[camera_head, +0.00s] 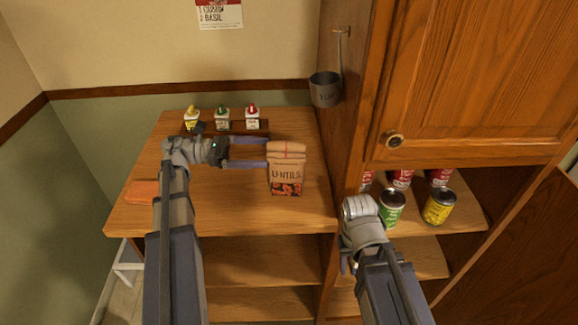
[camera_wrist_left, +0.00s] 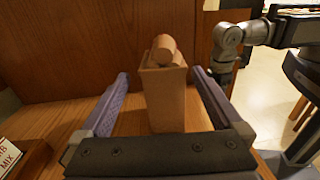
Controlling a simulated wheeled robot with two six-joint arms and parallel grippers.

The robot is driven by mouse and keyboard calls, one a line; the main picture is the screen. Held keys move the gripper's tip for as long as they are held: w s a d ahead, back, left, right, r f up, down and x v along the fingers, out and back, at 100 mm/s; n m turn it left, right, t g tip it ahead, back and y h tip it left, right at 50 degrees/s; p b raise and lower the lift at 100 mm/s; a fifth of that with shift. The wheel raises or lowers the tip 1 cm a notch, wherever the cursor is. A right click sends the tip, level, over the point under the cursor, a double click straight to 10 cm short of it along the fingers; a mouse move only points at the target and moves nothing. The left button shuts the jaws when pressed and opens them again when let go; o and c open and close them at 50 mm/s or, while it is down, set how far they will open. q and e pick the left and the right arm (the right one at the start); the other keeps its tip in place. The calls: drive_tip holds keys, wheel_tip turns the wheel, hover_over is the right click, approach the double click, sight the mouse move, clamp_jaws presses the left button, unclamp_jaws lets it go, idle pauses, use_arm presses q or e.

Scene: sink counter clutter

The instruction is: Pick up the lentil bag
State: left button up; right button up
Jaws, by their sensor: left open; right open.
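The lentil bag (camera_head: 286,174) is a brown paper bag with a folded top and a "LENTILS" label. It stands upright on the wooden counter, right of my left gripper. My left gripper (camera_head: 266,151) is open, its two fingers pointing right with their tips at the bag's left side. In the left wrist view the bag (camera_wrist_left: 165,97) stands between the two open fingers (camera_wrist_left: 160,76), with gaps on both sides. Contact is not visible. My right gripper (camera_head: 350,258) is by the shelf's front edge, apart from the bag; its fingers are mostly hidden behind its wrist.
Several small bottles (camera_head: 222,118) stand on a dark rack at the back of the counter. An orange block (camera_head: 142,191) lies at its left. A tall wooden cabinet side rises right of the bag, with a hanging metal cup (camera_head: 325,89). Cans (camera_head: 439,207) fill the right shelf.

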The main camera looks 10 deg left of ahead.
sight(287, 154)
use_arm(q)
drive_tip(key=shift+w+d, duration=0.15)
drive_tip(key=shift+d, duration=1.1)
drive_tip(key=shift+w+d, duration=0.2)
drive_tip(key=shift+d, duration=1)
drive_tip(key=shift+w+d, duration=0.15)
drive_tip(key=shift+d, duration=1.1)
clamp_jaws()
